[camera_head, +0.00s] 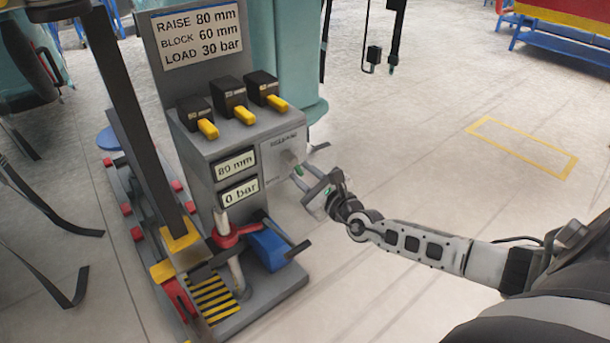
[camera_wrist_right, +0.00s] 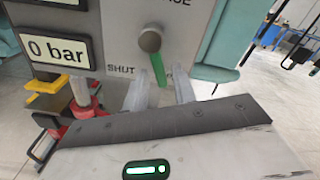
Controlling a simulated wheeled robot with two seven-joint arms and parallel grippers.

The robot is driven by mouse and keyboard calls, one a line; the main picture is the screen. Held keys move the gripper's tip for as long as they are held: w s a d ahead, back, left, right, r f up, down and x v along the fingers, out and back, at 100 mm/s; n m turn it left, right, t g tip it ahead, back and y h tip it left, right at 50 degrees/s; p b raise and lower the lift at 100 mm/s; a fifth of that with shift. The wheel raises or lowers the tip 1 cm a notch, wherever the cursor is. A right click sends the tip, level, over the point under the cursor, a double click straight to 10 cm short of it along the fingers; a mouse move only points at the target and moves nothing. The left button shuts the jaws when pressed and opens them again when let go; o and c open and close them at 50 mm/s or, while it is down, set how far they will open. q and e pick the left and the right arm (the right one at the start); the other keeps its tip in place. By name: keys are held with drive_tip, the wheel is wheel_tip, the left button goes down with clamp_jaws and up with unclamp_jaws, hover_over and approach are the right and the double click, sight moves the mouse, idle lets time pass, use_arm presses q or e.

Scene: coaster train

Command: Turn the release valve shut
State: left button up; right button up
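The release valve is a grey knob (camera_head: 289,158) with a green lever on the right side panel of the grey control stand. In the right wrist view the green lever (camera_wrist_right: 158,70) hangs from the knob, pointing down and slightly right. The word SHUT (camera_wrist_right: 120,69) is printed to the lever's lower left. My right gripper (camera_head: 312,184) is at the panel. Its two fingers (camera_wrist_right: 161,90) are apart, one on each side of the lever's lower end, with gaps visible; contact is not clear. My left gripper is not in view.
The control stand (camera_head: 190,75) has displays reading 80 mm (camera_head: 236,166) and 0 bar (camera_head: 239,192). Several yellow-handled levers (camera_head: 244,115) sit on top. A red and blue pump part (camera_head: 268,247) juts out below the panel. Open floor (camera_head: 430,130) lies to the right.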

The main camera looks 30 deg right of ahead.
clamp_jaws()
